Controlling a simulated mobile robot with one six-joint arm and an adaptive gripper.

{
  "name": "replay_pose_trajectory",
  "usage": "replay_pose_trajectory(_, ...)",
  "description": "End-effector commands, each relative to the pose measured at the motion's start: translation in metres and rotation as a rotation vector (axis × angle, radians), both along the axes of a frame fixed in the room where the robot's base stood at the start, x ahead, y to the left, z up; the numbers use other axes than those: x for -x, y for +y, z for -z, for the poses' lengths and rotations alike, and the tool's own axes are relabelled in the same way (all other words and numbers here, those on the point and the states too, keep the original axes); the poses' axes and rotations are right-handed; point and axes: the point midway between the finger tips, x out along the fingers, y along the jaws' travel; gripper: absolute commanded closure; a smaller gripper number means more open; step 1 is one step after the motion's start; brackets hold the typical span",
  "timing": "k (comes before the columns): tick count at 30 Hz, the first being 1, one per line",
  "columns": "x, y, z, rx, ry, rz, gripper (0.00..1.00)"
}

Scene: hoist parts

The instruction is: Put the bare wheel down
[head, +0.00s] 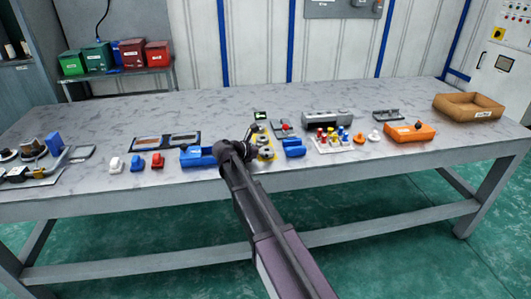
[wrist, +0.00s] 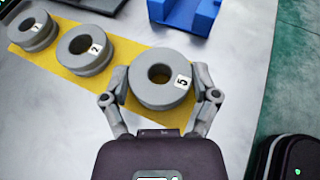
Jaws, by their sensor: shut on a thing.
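The bare wheel (wrist: 158,94) is a thick grey ring with a dark centre hole and a white tag marked 5. In the wrist view my gripper (wrist: 159,82) is shut on it, one finger on each side. The wheel is over the right end of a yellow mat (wrist: 108,93); I cannot tell whether it touches the surface. Two more grey wheels are on the mat to its left, one tagged 2 (wrist: 84,61) and one tagged 3 (wrist: 31,40). In the head view my arm hides most of the yellow mat (head: 272,157).
A blue fixture (wrist: 185,14) stands just beyond the wheel in the wrist view. The grey table (head: 330,165) edge is close on the right there. In the head view, a blue block (head: 294,151) and a white rack (head: 332,147) with coloured pieces stand right of my gripper.

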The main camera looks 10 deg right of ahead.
Motion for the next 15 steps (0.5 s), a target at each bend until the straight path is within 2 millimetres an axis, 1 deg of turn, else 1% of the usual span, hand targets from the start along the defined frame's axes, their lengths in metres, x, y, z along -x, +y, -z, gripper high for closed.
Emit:
replay_pose_trajectory(8, 0.0, -0.0005, 0.0034, 0.001, 0.0, 0.0, 0.83)
replay_pose_trajectory(9, 0.0, -0.0003, 0.0032, 0.0, 0.0, 0.0, 0.16)
replay_pose_trajectory(11, 0.0, -0.0004, 0.0026, 0.0, 0.0, 0.0, 0.0)
replay_pose_trajectory(15, 0.0001, -0.0005, 0.0026, 0.0, 0.0, 0.001, 0.0)
